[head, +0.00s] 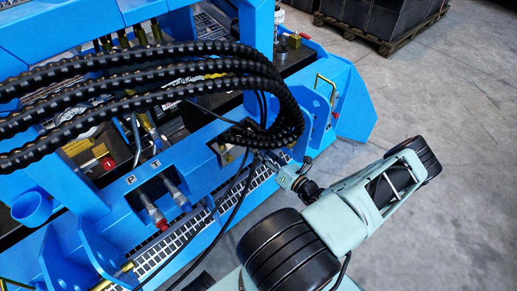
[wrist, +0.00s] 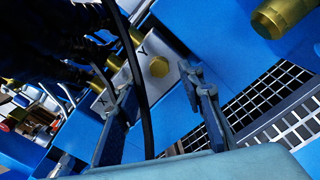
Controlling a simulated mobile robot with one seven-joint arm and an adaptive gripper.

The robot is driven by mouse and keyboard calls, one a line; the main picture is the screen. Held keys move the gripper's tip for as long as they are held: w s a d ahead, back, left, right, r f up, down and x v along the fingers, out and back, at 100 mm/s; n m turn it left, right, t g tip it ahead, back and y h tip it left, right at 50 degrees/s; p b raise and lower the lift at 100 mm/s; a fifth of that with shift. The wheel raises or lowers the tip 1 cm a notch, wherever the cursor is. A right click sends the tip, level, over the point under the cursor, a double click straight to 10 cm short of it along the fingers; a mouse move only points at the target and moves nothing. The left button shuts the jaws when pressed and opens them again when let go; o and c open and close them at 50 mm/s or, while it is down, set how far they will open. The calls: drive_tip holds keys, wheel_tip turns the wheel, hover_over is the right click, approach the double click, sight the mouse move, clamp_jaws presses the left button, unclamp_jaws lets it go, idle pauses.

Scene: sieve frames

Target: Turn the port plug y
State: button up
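A brass port plug (wrist: 158,66) sits on a pale plate (wrist: 180,55) beside the letter Y in the wrist view. The letter X is farther down left on the same plate, next to another brass fitting (wrist: 115,63). My gripper (wrist: 158,82) is open and empty, with one finger left of the Y plug and the other right of it. The fingers look apart from the plug; its exact distance cannot be told. In the head view my gripper (head: 272,165) is at the blue frame, below the bend of the hoses. The Y plug is hidden there.
Thick black hoses (head: 200,65) loop over the blue frame (head: 90,195). A thin black cable (wrist: 138,70) crosses between my fingers in the wrist view. Fittings (head: 160,222) marked P and T stand to the left. Open floor (head: 440,140) lies right.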

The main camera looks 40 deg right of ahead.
drive_tip(key=s, duration=1)
drive_tip(key=shift+d, duration=0.4)
